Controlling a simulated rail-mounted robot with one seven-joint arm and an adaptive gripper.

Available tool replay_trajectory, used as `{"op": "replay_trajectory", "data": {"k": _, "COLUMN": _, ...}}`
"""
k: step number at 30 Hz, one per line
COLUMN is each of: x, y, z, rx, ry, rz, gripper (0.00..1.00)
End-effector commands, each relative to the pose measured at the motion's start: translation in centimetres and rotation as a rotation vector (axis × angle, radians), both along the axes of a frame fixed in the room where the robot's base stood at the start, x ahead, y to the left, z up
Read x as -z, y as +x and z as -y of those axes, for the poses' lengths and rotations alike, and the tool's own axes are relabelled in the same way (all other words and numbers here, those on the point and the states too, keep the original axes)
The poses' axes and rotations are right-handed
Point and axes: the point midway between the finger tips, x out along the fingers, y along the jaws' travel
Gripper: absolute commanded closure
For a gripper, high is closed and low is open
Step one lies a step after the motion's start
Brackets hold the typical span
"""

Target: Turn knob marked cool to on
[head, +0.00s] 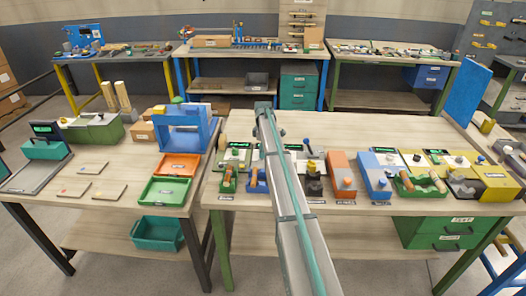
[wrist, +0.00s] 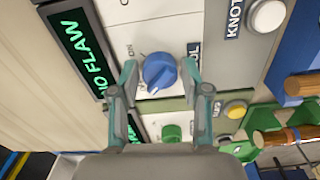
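A round blue knob (wrist: 159,72) sits on a white panel in the wrist view, with "ON" printed to its upper left. A blue label (wrist: 194,50) beside it is partly covered by my right finger, so I cannot read it fully. A pale mark on the knob points toward the lower left of the picture. My gripper (wrist: 160,69) is open, with one fingertip on each side of the knob; I see a gap on the left and cannot tell whether either finger touches. In the head view my arm hides the gripper, and I cannot pick out this knob.
A green "NO FLAW" display (wrist: 75,45) is left of the knob. A green button (wrist: 171,131), a yellow button (wrist: 235,109) and a white knob (wrist: 267,15) labelled "KNOT" are close by. Wooden handles (wrist: 270,138) stick out at lower right. An orange device (head: 341,172) stands along the bench.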

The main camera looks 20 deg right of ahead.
Motion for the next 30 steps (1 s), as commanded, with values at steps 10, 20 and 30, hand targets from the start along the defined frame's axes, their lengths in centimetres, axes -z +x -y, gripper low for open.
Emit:
{"op": "replay_trajectory", "data": {"k": 10, "x": -0.02, "y": -0.02, "z": -0.01, "rx": 0.002, "ry": 0.001, "rz": -0.001, "gripper": 0.98}}
{"op": "replay_trajectory", "data": {"k": 20, "x": 0.09, "y": -0.01, "z": -0.01, "rx": 0.092, "ry": 0.001, "rz": -0.001, "gripper": 0.98}}
{"op": "replay_trajectory", "data": {"k": 30, "x": 0.23, "y": -0.01, "z": -0.02, "rx": 0.360, "ry": 0.000, "rz": 0.000, "gripper": 0.98}}
